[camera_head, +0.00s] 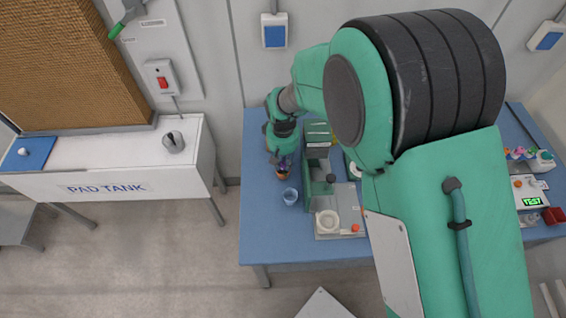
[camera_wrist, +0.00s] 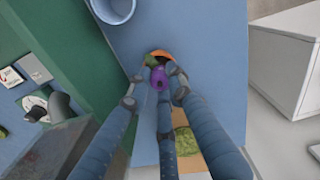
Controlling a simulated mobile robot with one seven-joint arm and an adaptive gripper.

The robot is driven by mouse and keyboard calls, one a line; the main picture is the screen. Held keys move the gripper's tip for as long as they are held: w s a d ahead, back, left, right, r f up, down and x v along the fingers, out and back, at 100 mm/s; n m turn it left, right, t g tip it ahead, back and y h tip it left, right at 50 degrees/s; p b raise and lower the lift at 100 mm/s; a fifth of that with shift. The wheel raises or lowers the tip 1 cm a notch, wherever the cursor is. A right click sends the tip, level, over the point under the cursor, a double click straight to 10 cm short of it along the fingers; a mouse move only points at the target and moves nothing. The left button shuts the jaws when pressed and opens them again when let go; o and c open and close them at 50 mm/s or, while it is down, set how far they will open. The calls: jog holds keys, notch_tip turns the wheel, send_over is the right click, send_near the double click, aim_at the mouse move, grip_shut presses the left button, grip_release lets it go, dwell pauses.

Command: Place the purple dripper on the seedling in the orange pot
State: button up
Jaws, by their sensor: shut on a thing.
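The purple dripper (camera_wrist: 158,77) is between the fingertips of my gripper (camera_wrist: 156,88), which is shut on it. In the wrist view the orange pot (camera_wrist: 160,53) is just past the dripper, partly covered by it. Some green of the seedling (camera_wrist: 150,60) shows at the pot's left side. In the head view the orange pot (camera_head: 282,175) stands on the blue table, with my gripper (camera_head: 284,158) right above it. I cannot tell whether the dripper touches the seedling; the fingers and dripper hide the pot's middle.
A clear cup (camera_head: 290,196) stands near the pot, and also shows in the wrist view (camera_wrist: 113,8). A green stand (camera_head: 317,182) with a grey tray is close on the right. The white pad tank (camera_head: 110,185) is to the left, across a gap from the blue table (camera_head: 262,225).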

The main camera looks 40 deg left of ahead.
aim_at(283, 164)
jog(key=shift+f, duration=0.1)
jog(key=o, duration=0.8)
jog(key=shift+o, duration=0.2)
notch_tip(283, 164, up, 12)
jog(key=p, duration=0.1)
jog(key=shift+p, duration=0.35)
dwell(0.4)
